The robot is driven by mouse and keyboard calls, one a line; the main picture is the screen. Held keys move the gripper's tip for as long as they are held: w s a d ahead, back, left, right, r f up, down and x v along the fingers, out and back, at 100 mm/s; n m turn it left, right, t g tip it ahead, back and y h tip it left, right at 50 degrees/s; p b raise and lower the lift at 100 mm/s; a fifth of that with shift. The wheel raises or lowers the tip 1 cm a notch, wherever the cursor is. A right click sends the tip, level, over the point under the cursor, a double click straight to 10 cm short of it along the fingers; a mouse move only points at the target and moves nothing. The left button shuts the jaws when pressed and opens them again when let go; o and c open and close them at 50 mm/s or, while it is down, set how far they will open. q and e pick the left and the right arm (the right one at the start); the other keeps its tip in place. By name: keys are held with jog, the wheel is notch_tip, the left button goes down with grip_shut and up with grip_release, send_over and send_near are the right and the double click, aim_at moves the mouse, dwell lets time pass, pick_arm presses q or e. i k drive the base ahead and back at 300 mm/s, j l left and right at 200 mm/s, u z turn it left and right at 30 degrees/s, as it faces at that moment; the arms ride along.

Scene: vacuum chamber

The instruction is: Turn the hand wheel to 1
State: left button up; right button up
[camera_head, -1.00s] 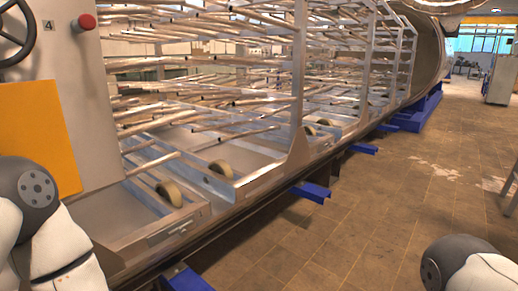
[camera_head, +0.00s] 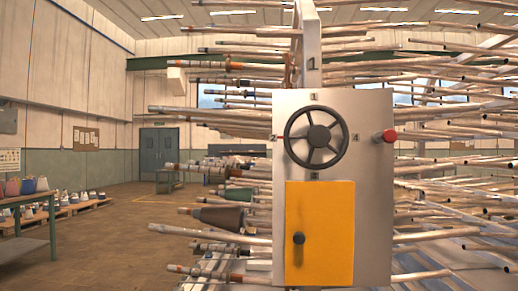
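The hand wheel (camera_head: 316,137) is a dark round wheel with several spokes and a central hub. It is mounted on the upper part of an upright grey metal panel (camera_head: 374,200). Small square labels sit above, below, left and right of the wheel. I cannot tell which label the wheel is set to. Neither of my grippers shows in the head view, and nothing touches the wheel.
A red button (camera_head: 387,136) sticks out right of the wheel. A yellow door (camera_head: 330,230) with a dark knob (camera_head: 299,238) is below. Racks of metal rods (camera_head: 450,145) stretch behind the panel on both sides. A green table (camera_head: 40,215) stands far left, with open floor (camera_head: 120,240) beside it.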

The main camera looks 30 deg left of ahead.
aim_at(319, 136)
jog(key=u, duration=0.7)
